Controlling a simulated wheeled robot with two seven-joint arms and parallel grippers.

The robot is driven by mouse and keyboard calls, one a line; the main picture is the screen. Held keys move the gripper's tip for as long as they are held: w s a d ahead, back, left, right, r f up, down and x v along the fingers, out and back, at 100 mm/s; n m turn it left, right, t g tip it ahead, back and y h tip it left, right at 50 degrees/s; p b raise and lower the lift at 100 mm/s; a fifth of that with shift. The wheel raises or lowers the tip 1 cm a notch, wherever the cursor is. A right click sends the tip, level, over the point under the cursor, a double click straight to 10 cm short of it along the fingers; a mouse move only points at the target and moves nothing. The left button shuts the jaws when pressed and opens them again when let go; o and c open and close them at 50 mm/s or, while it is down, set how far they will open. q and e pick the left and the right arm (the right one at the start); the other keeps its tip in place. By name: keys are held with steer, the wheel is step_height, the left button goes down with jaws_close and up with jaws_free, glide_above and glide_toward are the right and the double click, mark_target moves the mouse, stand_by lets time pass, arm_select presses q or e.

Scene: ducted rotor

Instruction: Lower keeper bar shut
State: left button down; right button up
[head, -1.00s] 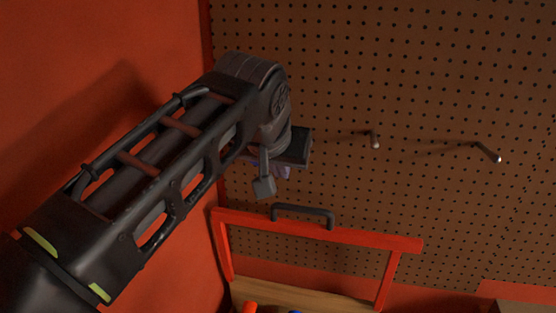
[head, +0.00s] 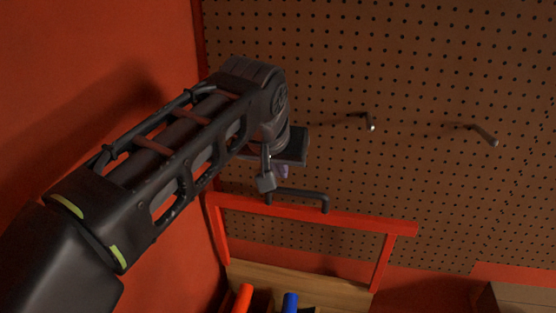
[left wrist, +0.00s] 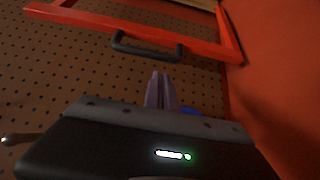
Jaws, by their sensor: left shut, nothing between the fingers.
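The keeper bar is a red frame (head: 345,218) with a black handle (head: 300,193) on its top rail. It stands raised in front of the pegboard, above a wooden box. In the left wrist view the red bar (left wrist: 130,27) and its black handle (left wrist: 146,48) lie beyond my fingertips. My left gripper (head: 283,171) is shut and empty, just above the left end of the handle in the head view. Its purple-grey fingers (left wrist: 160,80) are together in the left wrist view, and appear apart from the handle. My right gripper is in no view.
A wooden box (head: 300,280) holds an orange cylinder (head: 243,298) and a blue cylinder (head: 290,302). Two metal pegs (head: 370,124) stick out of the pegboard (head: 420,80). A red wall (head: 100,60) stands at the left. A brown box edge (head: 515,297) shows at lower right.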

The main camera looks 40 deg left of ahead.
arm_select(q)
steer(key=x, duration=0.5)
steer(key=shift+w+f+p, duration=0.15)
steer(key=shift+p, duration=0.15)
steer(key=shift+a, duration=0.1)
steer(key=shift+f, duration=0.1)
